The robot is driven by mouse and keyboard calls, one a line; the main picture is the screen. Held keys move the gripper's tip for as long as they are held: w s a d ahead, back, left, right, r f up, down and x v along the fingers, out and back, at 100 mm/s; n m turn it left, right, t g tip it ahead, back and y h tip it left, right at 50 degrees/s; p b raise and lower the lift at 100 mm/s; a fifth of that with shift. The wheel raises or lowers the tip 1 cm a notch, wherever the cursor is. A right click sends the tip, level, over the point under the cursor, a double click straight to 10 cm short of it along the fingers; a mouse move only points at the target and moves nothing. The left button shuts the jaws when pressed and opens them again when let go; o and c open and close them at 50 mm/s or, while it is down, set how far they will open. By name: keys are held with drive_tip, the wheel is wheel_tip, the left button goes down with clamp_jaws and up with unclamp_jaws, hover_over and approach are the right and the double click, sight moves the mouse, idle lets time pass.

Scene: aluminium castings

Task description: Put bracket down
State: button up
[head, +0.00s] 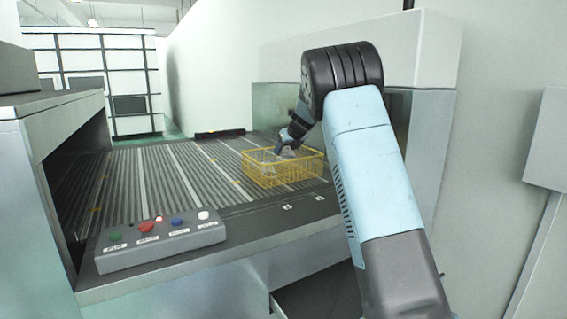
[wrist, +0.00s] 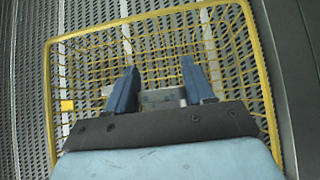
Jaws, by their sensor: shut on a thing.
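A grey metal bracket (wrist: 160,97) shows between the two blue fingers of my gripper (wrist: 160,92) in the wrist view. My gripper is shut on it, inside the outline of a yellow wire basket (wrist: 54,100). Much of the bracket is hidden by the fingers and the gripper body. In the head view my gripper (head: 284,143) reaches down into the yellow basket (head: 285,178), and a small pale part of the bracket (head: 288,154) shows below it. I cannot tell whether the bracket touches the basket floor.
The basket stands on a ribbed conveyor (head: 150,185), near its right side. A grey button box (head: 160,240) sits on the front ledge. A white machine housing (head: 360,50) rises behind my arm. The conveyor left of the basket is clear.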

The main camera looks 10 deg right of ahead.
sight(284, 153)
drive_tip(key=shift+d+x, duration=0.2)
drive_tip(key=shift+x, duration=0.7)
drive_tip(key=shift+d+x, duration=0.2)
drive_tip(key=shift+x, duration=0.65)
drive_tip(key=shift+w+f, duration=0.1)
drive_tip(key=shift+f, duration=1.7)
drive_tip(key=o, duration=1.1)
drive_tip(key=shift+c, duration=0.2)
